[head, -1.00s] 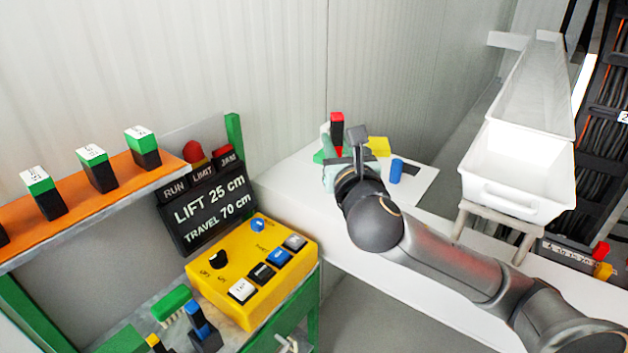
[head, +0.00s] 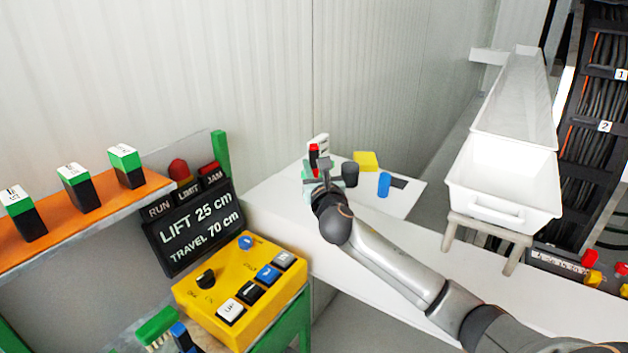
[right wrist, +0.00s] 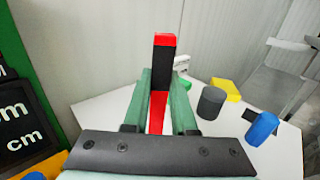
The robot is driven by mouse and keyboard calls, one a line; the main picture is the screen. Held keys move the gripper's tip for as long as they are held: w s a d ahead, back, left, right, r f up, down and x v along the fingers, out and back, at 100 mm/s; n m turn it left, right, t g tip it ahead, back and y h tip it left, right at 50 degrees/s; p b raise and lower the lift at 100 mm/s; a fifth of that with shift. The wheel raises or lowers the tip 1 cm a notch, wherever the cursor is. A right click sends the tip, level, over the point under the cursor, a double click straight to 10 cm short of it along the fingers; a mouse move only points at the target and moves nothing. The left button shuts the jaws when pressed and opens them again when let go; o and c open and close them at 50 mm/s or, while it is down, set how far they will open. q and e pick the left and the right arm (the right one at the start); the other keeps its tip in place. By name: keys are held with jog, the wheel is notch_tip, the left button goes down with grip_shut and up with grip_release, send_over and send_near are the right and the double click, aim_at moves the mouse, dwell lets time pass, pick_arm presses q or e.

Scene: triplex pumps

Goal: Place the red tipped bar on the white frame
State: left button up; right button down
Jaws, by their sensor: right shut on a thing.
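The red tipped bar (head: 314,155) stands upright at my right gripper (head: 322,172), above the far end of the white table. In the right wrist view the bar (right wrist: 163,65) is black with a red top, and red shows below between the green fingers. My right gripper (right wrist: 166,100) is shut on it. A small white upright piece (head: 322,139) stands just behind the bar; it also shows, partly hidden, in the right wrist view (right wrist: 181,62). I cannot tell whether it is the white frame. My left gripper is not in view.
A dark cylinder (head: 350,174), a blue cylinder (head: 384,184) and a yellow block (head: 366,160) stand right of the gripper. A white bin (head: 502,184) is farther right. A yellow control box (head: 242,285) and dark display (head: 195,225) are at left. The corrugated wall is close behind.

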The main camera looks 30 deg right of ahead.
jog(key=shift+f, duration=1.55)
jog(key=shift+f, duration=0.1)
jog(key=c, duration=1.2)
grip_release()
jog(key=shift+f, duration=0.2)
jog(key=o, duration=0.5)
jog(key=shift+r, duration=0.1)
jog(key=shift+r, duration=0.15)
jog(key=v, duration=1.2)
jog(key=shift+b, duration=0.3)
